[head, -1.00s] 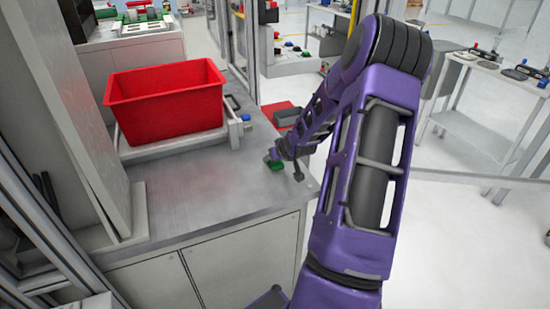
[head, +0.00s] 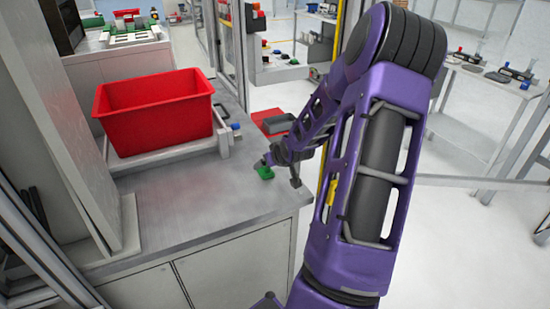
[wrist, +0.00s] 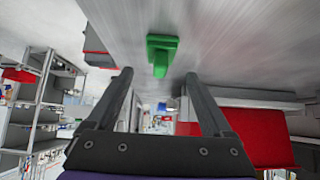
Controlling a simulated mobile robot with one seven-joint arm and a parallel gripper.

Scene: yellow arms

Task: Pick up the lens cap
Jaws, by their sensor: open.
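A small green piece (head: 264,173), likely the lens cap, lies on the grey metal worktop near its right edge. It shows in the wrist view (wrist: 161,54) as a wide block with a narrower part. My gripper (head: 280,171) is open and empty, low over the worktop beside the green piece. In the wrist view the two dark fingers (wrist: 158,74) are spread apart, and the green piece sits just beyond their tips, roughly centred between them. I cannot tell whether a finger touches it.
A red bin (head: 155,112) stands on a pale tray frame at the back left of the worktop (head: 200,205). A red mat (head: 262,122) with a dark grey tray (head: 279,124) lies farther back. An upright panel (head: 85,110) bounds the left. The middle of the worktop is clear.

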